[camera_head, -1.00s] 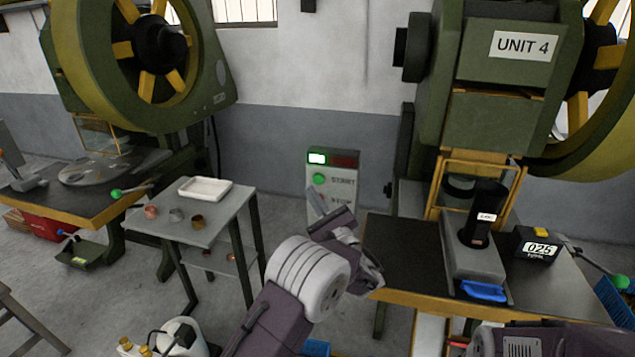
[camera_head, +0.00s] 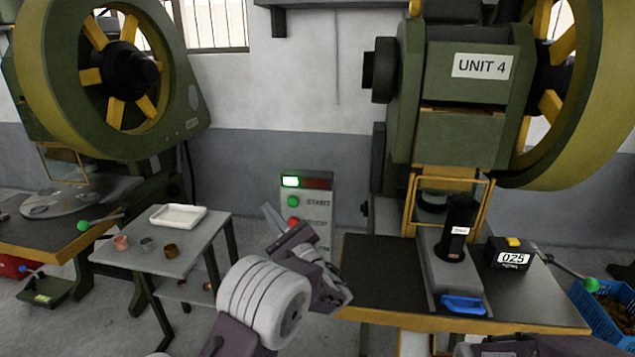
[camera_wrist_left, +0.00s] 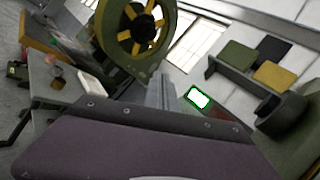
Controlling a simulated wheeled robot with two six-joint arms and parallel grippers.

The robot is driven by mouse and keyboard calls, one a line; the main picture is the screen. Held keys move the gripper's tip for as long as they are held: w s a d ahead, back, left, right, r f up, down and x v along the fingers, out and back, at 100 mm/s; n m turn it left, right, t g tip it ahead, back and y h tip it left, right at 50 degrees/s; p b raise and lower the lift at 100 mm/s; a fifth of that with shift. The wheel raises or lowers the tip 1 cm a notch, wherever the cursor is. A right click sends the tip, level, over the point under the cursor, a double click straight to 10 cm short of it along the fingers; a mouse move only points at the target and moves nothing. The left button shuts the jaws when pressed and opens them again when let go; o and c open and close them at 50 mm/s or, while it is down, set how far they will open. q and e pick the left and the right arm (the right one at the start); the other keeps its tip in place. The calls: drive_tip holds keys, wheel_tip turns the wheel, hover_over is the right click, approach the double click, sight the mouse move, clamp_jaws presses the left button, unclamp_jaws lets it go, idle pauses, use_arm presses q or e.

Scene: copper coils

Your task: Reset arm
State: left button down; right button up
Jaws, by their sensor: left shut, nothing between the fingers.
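My left gripper (camera_head: 272,217) is in the lower middle of the head view, in front of the control box (camera_head: 306,207). Its fingers are together with nothing between them, and they also show in the left wrist view (camera_wrist_left: 160,92). The control box has a lit green window, a green START button and a red button below it. The gripper overlaps the box's lower left part in the picture; I cannot tell how far apart they are. My right gripper is not in view; only a dark part of my body shows at the bottom right edge.
A small grey table (camera_head: 190,258) at left holds a white tray (camera_head: 178,216) and several small copper-coloured and grey pieces. At right, the UNIT 4 press (camera_head: 470,120) stands over a black-topped bench (camera_head: 385,285) with a 025 counter (camera_head: 510,254). A blue crate (camera_head: 600,315) is at far right.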

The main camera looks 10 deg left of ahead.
use_arm(q)
drive_tip(key=s+a+n+g+y, duration=0.2)
drive_tip(key=s+a+n+g, duration=0.55)
drive_tip(key=a, duration=0.55)
drive_tip(key=s+a+f+n+g+h, duration=0.15)
drive_tip(key=s+f+g+h, duration=0.25)
drive_tip(key=s+f, duration=0.4)
drive_tip(key=s+a+f+n+g+h, duration=0.1)
drive_tip(key=s+f+n+g+h, duration=0.4)
drive_tip(key=s, duration=0.6)
drive_tip(key=s+d+f+n+t+h, duration=0.1)
drive_tip(key=s+d+f+n+h, duration=0.25)
drive_tip(key=d+f, duration=0.4)
drive_tip(key=s+d+f+n+t+h, duration=0.1)
drive_tip(key=s+d+f+n+h, duration=0.3)
drive_tip(key=d, duration=0.7)
drive_tip(key=w+r+h+p, duration=0.1)
drive_tip(key=w+r+p, duration=0.3)
drive_tip(key=r+p, duration=1.2)
drive_tip(key=shift+a+r+m+p, duration=0.15)
drive_tip(key=shift+r+m+p, duration=0.2)
drive_tip(key=shift+p, duration=0.15)
